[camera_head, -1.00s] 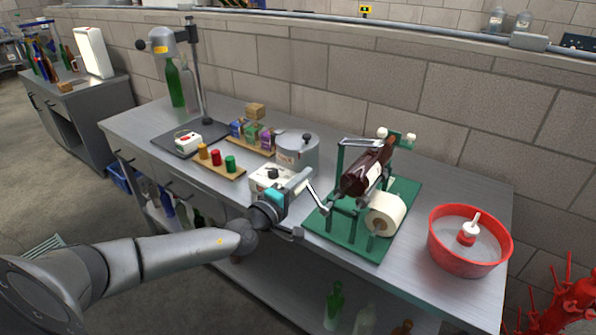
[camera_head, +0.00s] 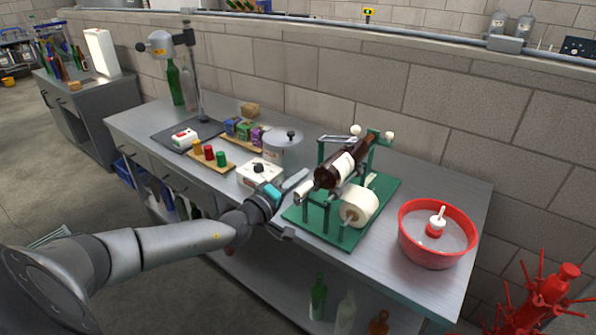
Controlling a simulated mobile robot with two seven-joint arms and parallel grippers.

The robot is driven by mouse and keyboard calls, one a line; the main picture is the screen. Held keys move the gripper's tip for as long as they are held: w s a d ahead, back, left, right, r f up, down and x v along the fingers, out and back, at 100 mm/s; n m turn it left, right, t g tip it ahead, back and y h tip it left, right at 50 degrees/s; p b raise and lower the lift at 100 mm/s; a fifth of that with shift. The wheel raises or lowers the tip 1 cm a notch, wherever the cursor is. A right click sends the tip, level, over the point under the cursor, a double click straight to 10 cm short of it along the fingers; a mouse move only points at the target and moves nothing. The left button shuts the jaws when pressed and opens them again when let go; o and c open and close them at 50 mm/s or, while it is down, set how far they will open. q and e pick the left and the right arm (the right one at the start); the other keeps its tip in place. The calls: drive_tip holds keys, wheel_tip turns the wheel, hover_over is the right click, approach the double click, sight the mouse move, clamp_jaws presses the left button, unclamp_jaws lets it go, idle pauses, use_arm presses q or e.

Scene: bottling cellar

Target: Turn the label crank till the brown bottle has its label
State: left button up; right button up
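The brown bottle (camera_head: 329,176) lies tilted on its side in the green label machine (camera_head: 383,206), neck toward the back right. A white label patch (camera_head: 343,165) shows on the bottle's upper side; its underside is hidden. A white label roll (camera_head: 362,203) sits on the machine in front of the bottle. My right gripper is not in view.
A red basin (camera_head: 404,242) with a red-and-white object stands at the bench's right end. Left of the machine are a white box (camera_head: 249,181), a grey pot (camera_head: 284,158) and a board with coloured pieces (camera_head: 226,168). A red bottle rack (camera_head: 546,306) stands at the lower right.

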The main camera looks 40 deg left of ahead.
use_arm(q)
drive_tip(key=shift+o, duration=1.4)
drive_tip(key=shift+a, duration=0.35)
drive_tip(key=o, duration=0.5)
drive_tip(key=shift+w+r, duration=0.1)
drive_tip(key=shift+r, duration=0.1)
drive_tip(key=shift+c, duration=0.2)
drive_tip(key=s+p, duration=0.2)
drive_tip(key=s, duration=1.3)
drive_tip(key=shift+s+a+p, duration=0.15)
drive_tip(key=shift+a+p, duration=0.1)
drive_tip(key=shift+p, duration=0.05)
drive_tip(key=shift+c, duration=0.2)
